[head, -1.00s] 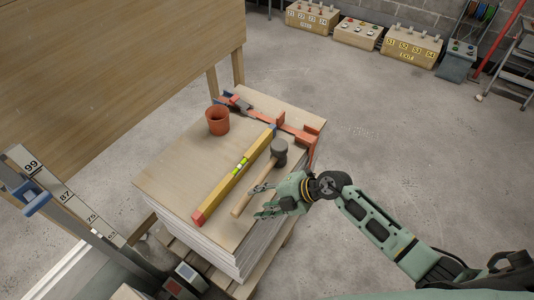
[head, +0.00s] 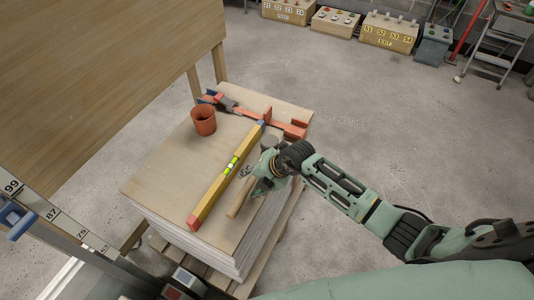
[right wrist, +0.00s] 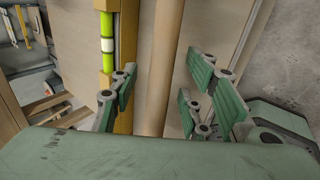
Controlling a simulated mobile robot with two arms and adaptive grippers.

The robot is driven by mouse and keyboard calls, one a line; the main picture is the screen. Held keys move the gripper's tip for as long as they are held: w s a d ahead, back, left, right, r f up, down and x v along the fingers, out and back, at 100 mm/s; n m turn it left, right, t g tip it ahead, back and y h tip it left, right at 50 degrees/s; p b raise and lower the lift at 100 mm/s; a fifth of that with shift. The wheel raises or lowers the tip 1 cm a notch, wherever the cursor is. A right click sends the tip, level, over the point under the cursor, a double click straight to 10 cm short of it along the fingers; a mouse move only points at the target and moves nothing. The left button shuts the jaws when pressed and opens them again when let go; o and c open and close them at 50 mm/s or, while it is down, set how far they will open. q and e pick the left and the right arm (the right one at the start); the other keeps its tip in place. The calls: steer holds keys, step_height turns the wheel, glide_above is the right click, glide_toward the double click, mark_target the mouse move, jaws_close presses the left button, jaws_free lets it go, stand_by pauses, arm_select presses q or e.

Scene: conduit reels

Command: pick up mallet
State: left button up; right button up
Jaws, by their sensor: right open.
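The mallet lies on the stack of boards (head: 165,180). Its wooden handle (head: 238,200) points toward the near edge, and its dark head (head: 269,142) is partly hidden by my right arm in the head view. My right gripper (head: 252,180) is over the handle, jaws pointing down. In the right wrist view the handle (right wrist: 160,60) runs between the open fingers of my right gripper (right wrist: 155,100), with a gap visible on each side. Contact is not visible. My left gripper is not in view.
A yellow spirit level (head: 222,180) lies close beside the mallet, left of it. An orange cup (head: 203,120) and a red bar clamp (head: 265,118) are at the back of the stack. A large wooden panel (head: 100,60) stands at left. Open floor lies to the right.

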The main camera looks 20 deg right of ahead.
steer(key=shift+w+a+f, duration=0.15)
steer(key=shift+f, duration=0.25)
jaws_close()
steer(key=shift+r, duration=0.15)
